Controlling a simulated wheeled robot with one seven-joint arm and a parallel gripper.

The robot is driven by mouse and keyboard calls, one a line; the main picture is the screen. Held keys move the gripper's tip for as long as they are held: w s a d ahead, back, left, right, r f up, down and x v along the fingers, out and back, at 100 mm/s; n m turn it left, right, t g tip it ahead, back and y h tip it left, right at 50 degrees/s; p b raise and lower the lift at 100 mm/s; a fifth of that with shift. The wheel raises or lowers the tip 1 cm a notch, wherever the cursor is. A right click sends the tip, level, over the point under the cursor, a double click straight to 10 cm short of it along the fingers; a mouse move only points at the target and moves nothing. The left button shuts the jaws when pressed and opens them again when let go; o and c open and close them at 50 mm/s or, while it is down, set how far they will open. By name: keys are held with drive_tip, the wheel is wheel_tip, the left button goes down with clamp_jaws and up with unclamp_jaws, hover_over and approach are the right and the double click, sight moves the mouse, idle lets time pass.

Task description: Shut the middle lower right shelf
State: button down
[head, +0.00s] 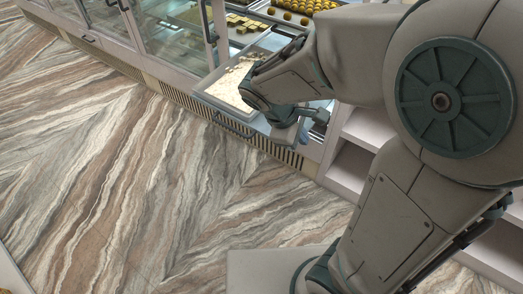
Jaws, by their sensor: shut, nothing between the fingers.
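The middle lower right shelf (214,101) of the glass counter is slid out over the floor, with pale sweets (236,84) on it. Its front edge stands clear of the counter's base. My gripper (293,131) is at the right front part of the shelf, shut and empty, as far as I can see. My wrist and forearm cover the shelf's right side. I cannot tell whether the gripper touches the shelf.
Glass doors (165,35) with upright handles stand left of the shelf. Trays of yellow and orange sweets (290,17) sit inside the counter. Open white shelving (352,165) is to the right. The marble-patterned floor (150,190) in front is clear.

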drive_tip(key=w+a+f+n+t+h+b, duration=0.25)
drive_tip(key=f+n+b, duration=0.2)
drive_tip(key=f, duration=0.25)
drive_tip(key=w+a+f+n+t+h+b, duration=0.1)
drive_tip(key=w+a+f+n+b, duration=0.3)
drive_tip(key=f, duration=0.3)
drive_tip(key=n+t+b, duration=0.6)
drive_tip(key=n+b, duration=0.1)
drive_tip(key=b, duration=0.2)
approach(266, 136)
drive_tip(key=b+x, duration=0.6)
drive_tip(key=shift+d, duration=0.25)
